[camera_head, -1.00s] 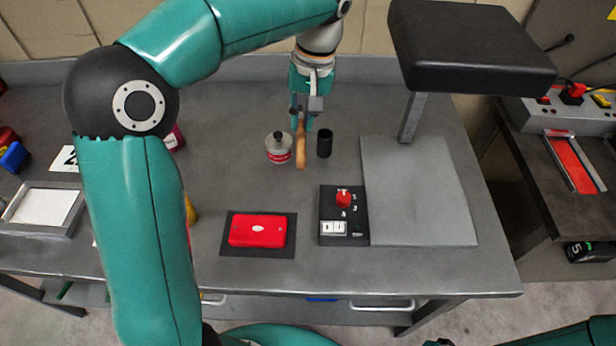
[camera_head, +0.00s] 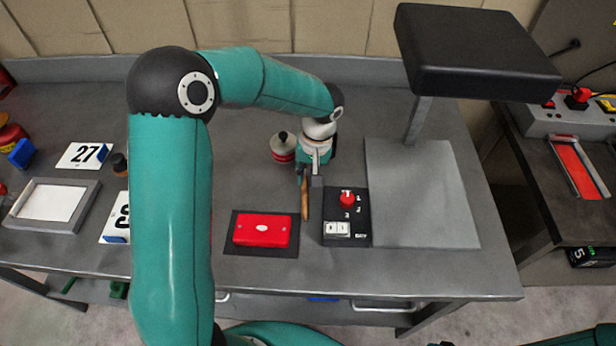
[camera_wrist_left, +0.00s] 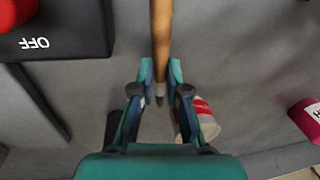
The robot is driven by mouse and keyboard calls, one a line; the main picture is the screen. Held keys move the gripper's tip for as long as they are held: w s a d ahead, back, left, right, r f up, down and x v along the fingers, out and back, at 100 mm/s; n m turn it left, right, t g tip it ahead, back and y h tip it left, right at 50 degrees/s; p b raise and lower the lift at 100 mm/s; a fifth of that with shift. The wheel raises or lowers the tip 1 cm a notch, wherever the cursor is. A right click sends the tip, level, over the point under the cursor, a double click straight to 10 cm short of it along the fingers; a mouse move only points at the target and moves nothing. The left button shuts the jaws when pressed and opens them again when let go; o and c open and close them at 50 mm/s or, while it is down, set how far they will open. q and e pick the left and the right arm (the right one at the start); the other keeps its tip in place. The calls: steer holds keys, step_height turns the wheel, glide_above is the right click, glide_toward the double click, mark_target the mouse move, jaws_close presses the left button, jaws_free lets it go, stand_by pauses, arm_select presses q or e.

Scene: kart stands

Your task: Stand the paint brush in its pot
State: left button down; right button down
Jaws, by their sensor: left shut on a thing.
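The paint brush (camera_head: 304,203) shows as a wooden handle in the head view, close to the red box and the black switch box. It also shows in the wrist view (camera_wrist_left: 161,35), running up from between the fingers. My left gripper (camera_head: 309,184) is shut on it; its fingers flank the brush in the wrist view (camera_wrist_left: 160,78). The black cylindrical pot is hidden behind my left arm in the head view. A dark shape beside the left-hand finger in the wrist view (camera_wrist_left: 114,124) looks like the pot. My right gripper is out of view.
A white-and-red can (camera_head: 283,148) stands just left of my left wrist. The red box (camera_head: 264,230) on a dark mat and the black switch box (camera_head: 346,222) lie near the front. A grey plate (camera_head: 425,205) and lamp (camera_head: 475,50) stand at right.

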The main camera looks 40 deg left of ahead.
arm_select(q)
steer(key=shift+f, duration=0.6)
steer(key=c, duration=1.2)
jaws_free()
steer(key=shift+r, duration=0.1)
steer(key=shift+w+r, duration=0.1)
steer(key=shift+r, duration=0.1)
steer(key=r, duration=0.3)
steer(key=d+r+b, duration=0.1)
steer(key=r, duration=0.7)
steer(key=shift+w+d+r, duration=0.2)
steer(key=shift+w+d, duration=0.05)
steer(key=shift+w, duration=0.15)
